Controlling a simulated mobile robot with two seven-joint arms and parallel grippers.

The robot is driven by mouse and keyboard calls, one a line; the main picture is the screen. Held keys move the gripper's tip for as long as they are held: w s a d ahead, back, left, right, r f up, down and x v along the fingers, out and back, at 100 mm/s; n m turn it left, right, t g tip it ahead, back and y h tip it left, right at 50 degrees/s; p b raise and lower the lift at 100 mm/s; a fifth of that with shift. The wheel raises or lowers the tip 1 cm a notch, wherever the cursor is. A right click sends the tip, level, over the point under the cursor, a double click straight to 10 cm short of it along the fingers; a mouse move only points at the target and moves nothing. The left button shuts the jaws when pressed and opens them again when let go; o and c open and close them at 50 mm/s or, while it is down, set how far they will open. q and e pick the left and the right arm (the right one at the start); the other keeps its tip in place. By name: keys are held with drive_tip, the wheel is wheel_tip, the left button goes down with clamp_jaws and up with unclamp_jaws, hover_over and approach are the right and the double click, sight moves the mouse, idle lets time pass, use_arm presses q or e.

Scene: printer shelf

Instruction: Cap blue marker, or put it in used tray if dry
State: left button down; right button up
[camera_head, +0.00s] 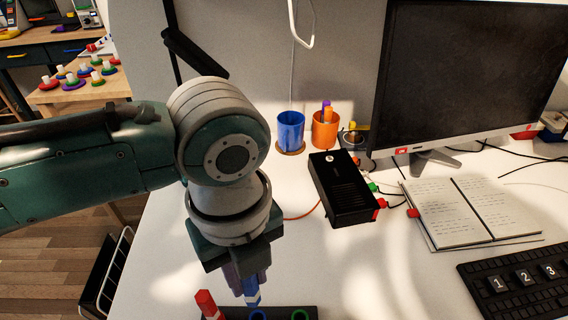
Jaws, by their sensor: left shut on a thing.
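My left gripper (247,278) points down over the front of the white desk and is shut on the blue marker (252,293). The marker shows as a blue piece with a pale band below the fingers; the rest is hidden by the gripper. Just beneath it is a dark rack (278,312) at the bottom edge of the head view, partly cut off. The rack has a blue ring (258,314) and a green ring (299,314). A red marker (207,304) stands tilted at its left end. I cannot tell whether the blue marker touches the rack. My right gripper is out of view.
A blue cup (290,130) and an orange cup (324,130) with markers stand at the back. A black box (342,190) with cables, an open notebook (465,215), a keyboard (520,277) and a monitor (460,75) fill the right. The desk right of the rack is clear.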

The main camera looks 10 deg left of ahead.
sight(252, 296)
use_arm(q)
drive_tip(key=shift+p, duration=0.3)
wheel_tip(252, 296, down, 5)
drive_tip(key=b, duration=0.4)
drive_tip(key=shift+r, duration=0.15)
drive_tip(key=shift+f, duration=0.25)
drive_tip(key=shift+r, duration=0.1)
drive_tip(key=shift+f, duration=0.25)
idle(0.6)
drive_tip(key=shift+f, duration=0.25)
idle(0.4)
drive_tip(key=shift+f+b, duration=0.3)
drive_tip(key=shift+b, duration=0.1)
drive_tip(key=shift+f, duration=0.25)
idle(0.3)
